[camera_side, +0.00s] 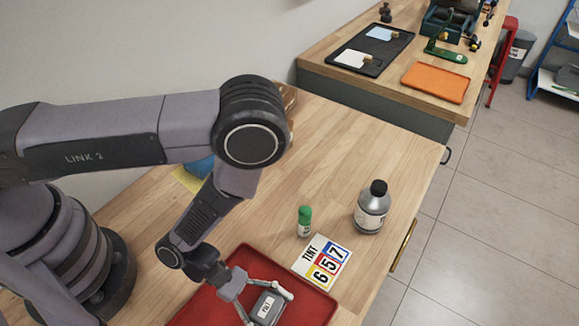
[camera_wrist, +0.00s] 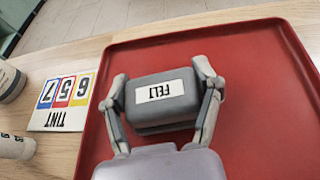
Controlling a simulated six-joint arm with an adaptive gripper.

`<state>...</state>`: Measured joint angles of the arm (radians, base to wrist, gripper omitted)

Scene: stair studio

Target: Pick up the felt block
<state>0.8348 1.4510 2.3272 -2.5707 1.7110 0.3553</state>
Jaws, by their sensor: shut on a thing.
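The felt block (camera_wrist: 160,115) is a grey block with a white label reading FELT. In the wrist view it sits between the two fingers of my gripper (camera_wrist: 162,86), which is shut on its two sides. In the side view the felt block (camera_side: 267,308) is between the fingers of my gripper (camera_side: 268,303), over the red tray (camera_side: 311,303). The red tray also shows in the wrist view (camera_wrist: 250,60). I cannot tell whether the block touches the tray or is slightly above it.
A TINT card with coloured numbers (camera_side: 322,262), a green-capped bottle (camera_side: 304,222) and a grey bottle with a black cap (camera_side: 372,208) stand beside the tray. The wooden table (camera_side: 345,150) is clear farther back. A second bench holds an orange tray (camera_side: 435,82).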

